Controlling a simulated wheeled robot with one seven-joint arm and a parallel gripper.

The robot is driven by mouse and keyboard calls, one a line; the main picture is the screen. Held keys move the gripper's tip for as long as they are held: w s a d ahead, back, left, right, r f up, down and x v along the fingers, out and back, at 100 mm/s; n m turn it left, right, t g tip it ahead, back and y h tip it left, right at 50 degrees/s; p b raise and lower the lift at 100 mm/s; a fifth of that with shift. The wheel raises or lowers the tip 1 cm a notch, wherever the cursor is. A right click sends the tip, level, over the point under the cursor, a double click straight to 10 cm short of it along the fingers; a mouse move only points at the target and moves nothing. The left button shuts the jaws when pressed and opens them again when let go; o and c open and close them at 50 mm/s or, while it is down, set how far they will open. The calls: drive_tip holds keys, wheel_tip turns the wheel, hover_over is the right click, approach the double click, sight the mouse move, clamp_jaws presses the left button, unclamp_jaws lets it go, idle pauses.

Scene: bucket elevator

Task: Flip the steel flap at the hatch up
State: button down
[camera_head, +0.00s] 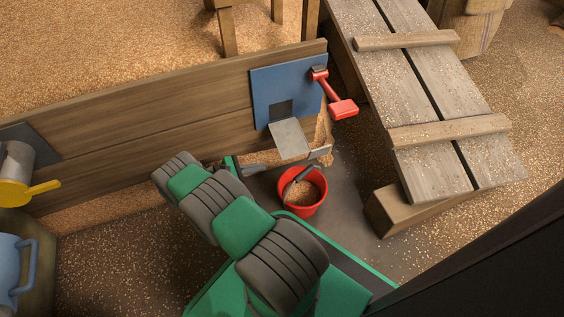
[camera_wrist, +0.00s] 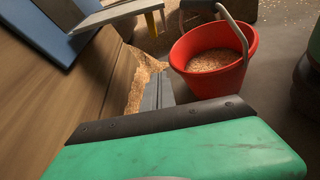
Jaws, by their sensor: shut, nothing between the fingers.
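The steel flap (camera_head: 290,138) hangs out from the dark opening in the blue hatch panel (camera_head: 266,79), sloping down towards the red bucket. A small tab shows at its outer end. In the wrist view the flap (camera_wrist: 115,14) is at the top, left of the bucket. My gripper (camera_head: 257,169) is low, left of the bucket and below the flap, apart from the flap as far as I can see. In the wrist view its fingers (camera_wrist: 158,91) are together and empty. My arm hides part of the gripper in the head view.
The red bucket (camera_head: 304,196), holding grain, stands on the floor with its handle up, close to my gripper. A red lever (camera_head: 334,93) is on the panel's right. A plank ramp (camera_head: 418,100) is at right. Spilled grain lies by the wooden wall (camera_head: 150,100).

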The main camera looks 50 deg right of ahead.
drive_tip(key=s+d+b, duration=0.2)
drive_tip(key=s+d, duration=0.3)
drive_tip(key=d, duration=0.3)
drive_tip(key=shift+r, duration=0.3)
drive_tip(key=shift+r, duration=0.15)
